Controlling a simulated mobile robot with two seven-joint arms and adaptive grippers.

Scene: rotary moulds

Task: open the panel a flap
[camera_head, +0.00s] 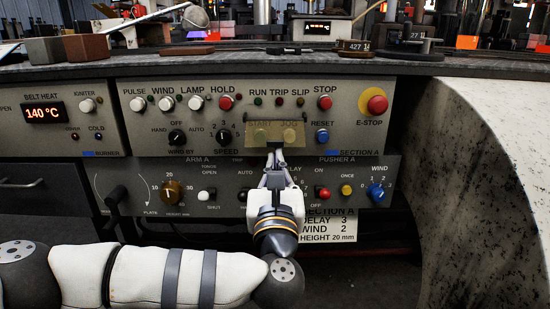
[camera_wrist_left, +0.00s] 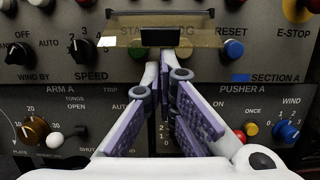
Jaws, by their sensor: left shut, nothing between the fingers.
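The panel A flap (camera_head: 275,134) is a see-through amber cover in front of the START and JOG buttons on the upper panel. It looks lowered, and both buttons show dimly through it. In the left wrist view the flap (camera_wrist_left: 190,38) has a dark bar along its top and a dark tab (camera_wrist_left: 160,37) at its middle. My left gripper (camera_head: 275,152) is shut and empty, pointing at the panel. Its fingertips (camera_wrist_left: 158,72) are just below the flap's lower edge, under the tab. Whether they touch it I cannot tell. My right gripper is not in view.
A red E-STOP button (camera_head: 376,104) is at the upper right, and a blue RESET button (camera_head: 322,136) is right of the flap. Knobs and switches, including the blue WIND knob (camera_head: 376,192), surround the gripper. A black lever (camera_head: 116,196) sticks out at the left.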

